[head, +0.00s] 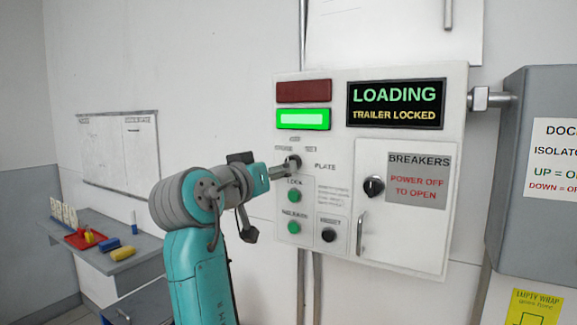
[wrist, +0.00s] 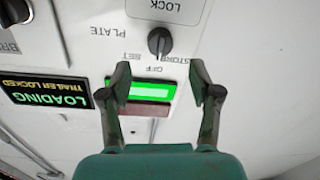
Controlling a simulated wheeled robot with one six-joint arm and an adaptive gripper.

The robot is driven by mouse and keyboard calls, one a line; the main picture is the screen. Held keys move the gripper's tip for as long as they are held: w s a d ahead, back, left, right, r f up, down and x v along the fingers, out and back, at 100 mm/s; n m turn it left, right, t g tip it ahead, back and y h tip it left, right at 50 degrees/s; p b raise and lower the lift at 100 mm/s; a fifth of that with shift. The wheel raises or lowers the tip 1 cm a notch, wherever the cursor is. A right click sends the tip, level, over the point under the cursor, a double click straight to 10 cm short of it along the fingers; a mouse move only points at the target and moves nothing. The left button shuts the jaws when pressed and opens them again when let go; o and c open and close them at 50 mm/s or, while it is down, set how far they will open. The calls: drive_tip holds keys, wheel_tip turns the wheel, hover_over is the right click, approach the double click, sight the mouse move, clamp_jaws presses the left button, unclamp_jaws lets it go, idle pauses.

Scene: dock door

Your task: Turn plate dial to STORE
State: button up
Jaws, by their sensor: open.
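The PLATE dial (head: 293,160) is a small dark knob on the white control panel (head: 345,82), below the green lamp. In the wrist view, which is upside down, the dial (wrist: 159,42) has the labels STORE, OFF and SET around it. Its handle looks roughly upright, in line with OFF; the exact setting is hard to tell. My gripper (wrist: 160,80) is open and empty, its fingertips to either side of the dial's line and apart from it in the picture. In the head view my gripper (head: 280,172) is close to the dial and partly covers its left side.
Green LOCK (head: 294,196) and RELEASE (head: 293,227) buttons and a black RESET button (head: 328,235) sit below. A BREAKERS door with a black knob (head: 373,187) is right. The display (head: 396,104) reads LOADING, TRAILER LOCKED. A grey isolator box (head: 510,180) stands far right.

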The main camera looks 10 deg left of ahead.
drive_tip(key=x, duration=0.6)
drive_tip(key=shift+w, duration=0.35)
drive_tip(key=shift+d, duration=0.1)
drive_tip(key=shift+f, duration=0.1)
drive_tip(key=c, duration=1.1)
